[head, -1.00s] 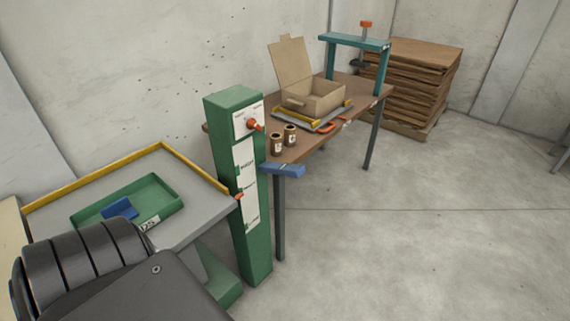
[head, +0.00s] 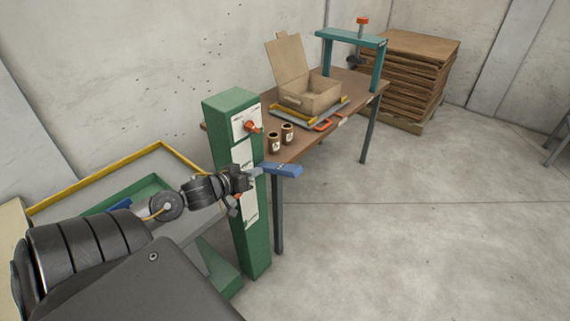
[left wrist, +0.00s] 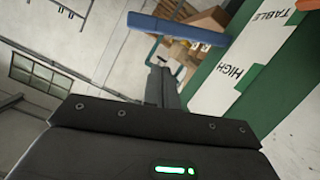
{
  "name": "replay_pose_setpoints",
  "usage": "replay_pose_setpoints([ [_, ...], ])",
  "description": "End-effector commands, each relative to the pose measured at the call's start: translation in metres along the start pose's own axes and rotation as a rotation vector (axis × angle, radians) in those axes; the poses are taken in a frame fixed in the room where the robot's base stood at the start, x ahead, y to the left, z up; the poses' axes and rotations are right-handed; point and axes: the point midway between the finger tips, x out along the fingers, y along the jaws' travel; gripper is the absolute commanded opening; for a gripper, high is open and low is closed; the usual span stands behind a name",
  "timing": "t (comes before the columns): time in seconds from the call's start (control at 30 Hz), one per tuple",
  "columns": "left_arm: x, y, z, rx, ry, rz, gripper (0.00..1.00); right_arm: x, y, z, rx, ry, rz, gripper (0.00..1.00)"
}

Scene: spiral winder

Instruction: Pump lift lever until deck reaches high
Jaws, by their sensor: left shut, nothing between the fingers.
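The green lift post (head: 232,105) stands upright, with white label plates on its face. The blue lever (head: 284,170) sticks out to the right from the post; it also shows in the left wrist view (left wrist: 178,30). The grey deck with a yellow rim (head: 95,179) is at the left, partly hidden by my left arm. An orange pointer (head: 238,198) sits low on the post. My left gripper (head: 257,174) is shut and empty, in front of the post near the lever's inner end. I cannot tell whether they touch. My right gripper is out of view.
A green tray (head: 145,190) lies on the deck. An orange knob (head: 251,127) is high on the post. Behind stands a brown table (head: 300,147) with two jars, an open carton (head: 310,97) and a teal frame (head: 352,40). Floor at the right is clear.

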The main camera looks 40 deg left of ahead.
Motion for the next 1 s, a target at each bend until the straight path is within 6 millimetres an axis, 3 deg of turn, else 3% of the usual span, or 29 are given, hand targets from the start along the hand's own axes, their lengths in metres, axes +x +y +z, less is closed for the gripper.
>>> replay_pose_setpoints([
  [0.03, -0.003, 0.011, -0.015, -0.005, 0.014, 0.032, 0.0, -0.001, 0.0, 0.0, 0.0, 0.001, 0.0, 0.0],
  [0.17, -0.006, 0.026, -0.03, -0.022, 0.029, 0.071, 0.0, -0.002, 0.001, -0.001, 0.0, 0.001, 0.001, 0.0],
  [0.57, -0.004, 0.027, -0.032, -0.026, 0.033, 0.075, 0.0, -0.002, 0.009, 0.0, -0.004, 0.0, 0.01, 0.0],
  [0.77, 0.016, 0.028, -0.033, -0.026, 0.035, 0.074, 0.0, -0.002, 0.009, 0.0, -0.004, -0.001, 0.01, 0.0],
  [1.0, 0.059, 0.031, -0.036, -0.028, 0.036, 0.074, 0.0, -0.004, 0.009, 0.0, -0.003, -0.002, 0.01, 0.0],
])
